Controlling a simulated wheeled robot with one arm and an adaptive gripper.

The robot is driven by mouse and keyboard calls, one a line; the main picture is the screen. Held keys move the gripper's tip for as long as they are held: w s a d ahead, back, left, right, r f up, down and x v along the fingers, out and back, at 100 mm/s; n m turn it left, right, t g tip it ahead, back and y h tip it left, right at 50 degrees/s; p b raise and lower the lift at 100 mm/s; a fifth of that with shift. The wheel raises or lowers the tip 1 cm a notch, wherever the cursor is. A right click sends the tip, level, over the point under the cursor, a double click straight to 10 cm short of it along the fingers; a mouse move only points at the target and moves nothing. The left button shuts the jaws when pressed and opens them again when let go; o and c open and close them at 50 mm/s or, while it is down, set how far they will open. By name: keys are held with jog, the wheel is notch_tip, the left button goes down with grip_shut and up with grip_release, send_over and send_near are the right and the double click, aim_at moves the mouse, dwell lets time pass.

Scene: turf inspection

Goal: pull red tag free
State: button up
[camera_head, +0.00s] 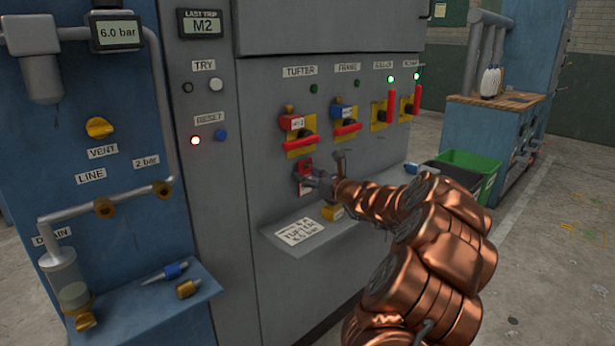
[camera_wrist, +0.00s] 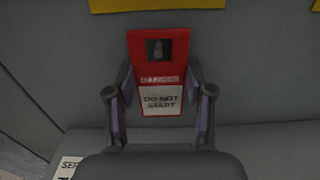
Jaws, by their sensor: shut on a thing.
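The red tag (camera_wrist: 152,41) with a white "DANGER DO NOT START" label hangs upright against the grey panel, below the yellow switch plates. A dark slot with a small grey piece in it shows near its top. My gripper (camera_wrist: 161,108) is shut on the tag, with its purple pads at the tag's left and right edges. In the head view the tag (camera_head: 304,170) is below the TUFTER switch (camera_head: 301,141), partly hidden by my gripper (camera_head: 322,182).
A grey shelf (camera_head: 350,221) juts out under the gripper, with a printed card (camera_head: 300,232) and a yellow padlock (camera_head: 332,212) on it. The TUFTER and FRAME switches carry red and blue locks. Green and black bins (camera_head: 468,170) stand at right.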

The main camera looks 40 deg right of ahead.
jog(key=shift+r+p, duration=0.35)
jog(key=shift+s+p, duration=0.7)
jog(key=shift+s, duration=1.3)
jog(key=shift+s+a+p, duration=0.1)
jog(key=shift+s+p, duration=0.6)
jog(key=shift+s, duration=1.7)
